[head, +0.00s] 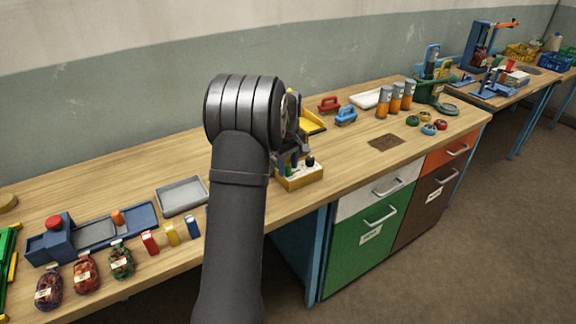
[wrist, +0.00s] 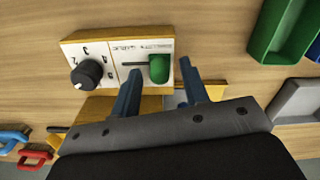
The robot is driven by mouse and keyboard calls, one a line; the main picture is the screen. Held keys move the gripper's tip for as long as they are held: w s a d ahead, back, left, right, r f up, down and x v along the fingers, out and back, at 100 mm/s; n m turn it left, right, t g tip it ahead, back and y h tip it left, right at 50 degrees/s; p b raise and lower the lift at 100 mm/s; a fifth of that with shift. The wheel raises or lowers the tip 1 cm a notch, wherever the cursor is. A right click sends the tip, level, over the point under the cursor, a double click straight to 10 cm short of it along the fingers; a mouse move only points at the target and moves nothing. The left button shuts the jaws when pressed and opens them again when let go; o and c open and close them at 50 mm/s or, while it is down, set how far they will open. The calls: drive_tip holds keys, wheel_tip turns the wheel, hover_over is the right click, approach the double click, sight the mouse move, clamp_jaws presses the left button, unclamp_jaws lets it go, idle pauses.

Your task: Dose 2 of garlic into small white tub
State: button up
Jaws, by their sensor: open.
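A dosing box with a yellow edge and a white face (wrist: 118,48) lies under my gripper in the wrist view; it also shows on the bench in the head view (head: 299,179). The face carries a black dial (wrist: 87,74) with numbers around it, and a green handle (wrist: 158,68) at the end of a dark slot, under small print that seems to read garlic. My gripper (wrist: 160,70) is open, its two blue fingers on either side of the green handle. Contact cannot be told. In the head view my arm partly hides the gripper. I cannot make out a small white tub.
A shallow white tray (head: 369,99), orange canisters (head: 396,97), and red (head: 329,104) and blue (head: 346,116) handled blocks stand to the right. A grey tray (head: 182,196) and netted bags (head: 86,272) are at left.

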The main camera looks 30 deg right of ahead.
drive_tip(key=shift+f, duration=0.1)
clamp_jaws()
drive_tip(key=shift+d, duration=2.2)
drive_tip(key=shift+c, duration=0.5)
unclamp_jaws()
drive_tip(key=shift+d, duration=0.15)
drive_tip(key=shift+o, duration=0.5)
